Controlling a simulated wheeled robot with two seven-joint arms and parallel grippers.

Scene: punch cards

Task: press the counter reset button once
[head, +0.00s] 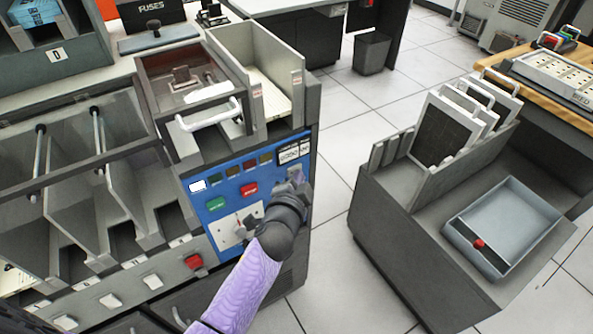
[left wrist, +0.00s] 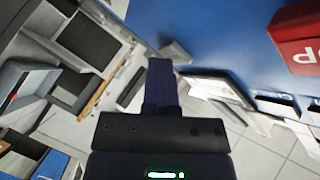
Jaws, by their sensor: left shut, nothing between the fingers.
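The blue control panel (head: 222,178) is on the front of the card machine. The counter (head: 293,152) is a dark window with pale digits at its upper right. Just below it is a small grey block (head: 294,170), which may be the reset button; no label is readable. My left gripper (head: 297,180) is in front of the panel, just below this block, shut and empty. In the left wrist view the shut fingers (left wrist: 162,75) point at the blue panel (left wrist: 225,40), with a small grey block (left wrist: 176,50) close to their tips. I cannot tell whether they touch. My right gripper is not in view.
Left of my gripper are the red stop button (head: 249,189), the green start button (head: 216,204) and a white dial plate (head: 228,228). A card hopper (head: 262,75) stands above. A grey cart (head: 395,215) with a tray is to the right, across clear floor.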

